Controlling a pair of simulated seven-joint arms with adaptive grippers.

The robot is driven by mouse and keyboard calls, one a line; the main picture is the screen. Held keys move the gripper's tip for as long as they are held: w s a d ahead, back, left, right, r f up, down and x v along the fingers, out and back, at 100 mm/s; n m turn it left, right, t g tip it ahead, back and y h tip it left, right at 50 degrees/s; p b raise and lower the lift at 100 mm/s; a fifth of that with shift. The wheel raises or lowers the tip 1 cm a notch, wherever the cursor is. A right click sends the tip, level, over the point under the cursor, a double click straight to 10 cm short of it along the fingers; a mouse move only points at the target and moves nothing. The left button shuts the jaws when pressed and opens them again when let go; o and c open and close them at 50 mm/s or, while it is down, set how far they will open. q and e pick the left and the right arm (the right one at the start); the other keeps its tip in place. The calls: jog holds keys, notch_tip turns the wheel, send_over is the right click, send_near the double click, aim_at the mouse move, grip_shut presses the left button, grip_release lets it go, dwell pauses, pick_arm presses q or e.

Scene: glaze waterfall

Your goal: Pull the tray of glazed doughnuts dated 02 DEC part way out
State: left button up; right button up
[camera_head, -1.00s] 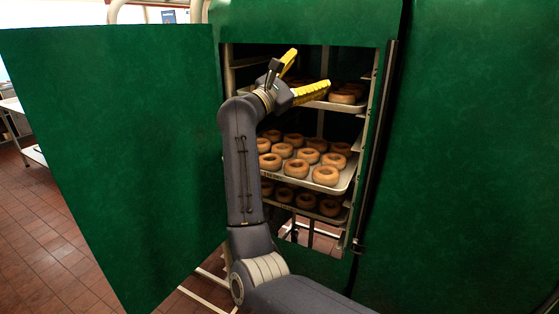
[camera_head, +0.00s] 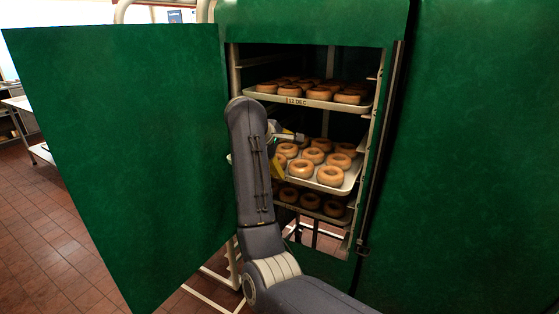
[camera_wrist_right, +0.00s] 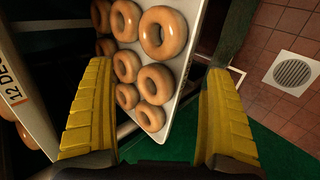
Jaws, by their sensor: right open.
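My right gripper (camera_head: 284,150) is at the left front of the middle tray (camera_head: 349,184) of doughnuts, mostly hidden behind my forearm in the head view. In the right wrist view its yellow fingers (camera_wrist_right: 157,68) are spread wide, with a tray of glazed doughnuts (camera_wrist_right: 184,86) between and beyond them. The middle tray sticks out of the rack further than the others; its date is not readable. The top tray (camera_head: 312,103) has a label that reads as 12 DEC in the wrist view (camera_wrist_right: 14,88). The lower tray (camera_head: 318,214) has a label too small to read.
A green cover (camera_head: 470,150) encloses the rack, with an open flap (camera_head: 115,160) on the left. The opening's right edge (camera_head: 380,150) runs close to the trays. Tiled floor with a drain (camera_wrist_right: 293,73) shows in the wrist view.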

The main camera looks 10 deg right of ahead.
aim_at(286, 170)
jog(key=shift+s+a+f+y, duration=0.1)
jog(key=shift+a+f+y, duration=0.3)
jog(key=shift+a+f, duration=0.25)
jog(key=shift+x, duration=3.65)
jog(key=shift+f, duration=0.1)
grip_shut()
